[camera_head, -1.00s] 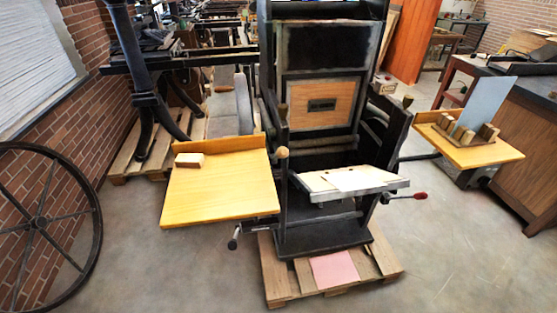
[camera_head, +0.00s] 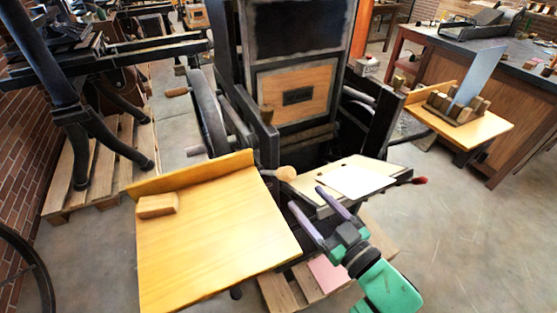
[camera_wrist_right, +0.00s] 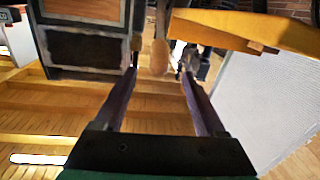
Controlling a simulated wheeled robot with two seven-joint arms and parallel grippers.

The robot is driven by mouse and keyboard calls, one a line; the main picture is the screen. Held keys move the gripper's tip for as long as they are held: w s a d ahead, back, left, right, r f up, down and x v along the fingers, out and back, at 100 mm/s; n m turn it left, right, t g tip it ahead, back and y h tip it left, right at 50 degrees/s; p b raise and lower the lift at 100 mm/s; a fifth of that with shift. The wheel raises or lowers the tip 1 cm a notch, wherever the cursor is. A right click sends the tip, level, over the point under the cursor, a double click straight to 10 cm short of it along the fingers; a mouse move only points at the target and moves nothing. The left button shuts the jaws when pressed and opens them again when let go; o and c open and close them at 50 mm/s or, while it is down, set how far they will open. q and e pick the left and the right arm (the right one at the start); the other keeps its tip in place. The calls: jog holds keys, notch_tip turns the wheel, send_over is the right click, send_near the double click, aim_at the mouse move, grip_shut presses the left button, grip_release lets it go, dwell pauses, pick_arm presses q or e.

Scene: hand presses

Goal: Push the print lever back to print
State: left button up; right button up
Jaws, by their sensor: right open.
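A lever with a pale wooden knob (camera_head: 287,173) stands at the front of the black hand press (camera_head: 225,40), between the yellow side board and the press bed. I take it for the print lever. My right gripper (camera_head: 307,198) is open, its two purple fingers pointing at the press, just in front of and below the knob in the head view. In the right wrist view the wooden knob (camera_wrist_right: 160,57) shows ahead, between the spread fingertips; I cannot tell whether it is within their reach. No contact shows. My left gripper is not in view.
The bed (camera_head: 325,188) holds a white sheet (camera_head: 354,180); a red-knobbed handle (camera_head: 419,181) is at its right. The yellow board (camera_head: 215,240) carries a wooden block (camera_head: 157,206). A right shelf (camera_head: 490,126) holds wooden blocks and a grey plate. Floor at right is clear.

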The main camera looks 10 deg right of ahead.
jog(key=p+x, duration=0.1)
jog(key=x, duration=0.2)
jog(key=p, duration=0.2)
send_over(271, 173)
jog(key=v, duration=0.5)
jog(key=shift+s+r, duration=0.1)
jog(key=shift+r, duration=0.05)
jog(key=shift+w+a, duration=0.25)
jog(key=shift+w, duration=0.25)
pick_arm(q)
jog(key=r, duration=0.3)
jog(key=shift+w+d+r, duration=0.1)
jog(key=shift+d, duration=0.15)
pick_arm(e)
grip_shut()
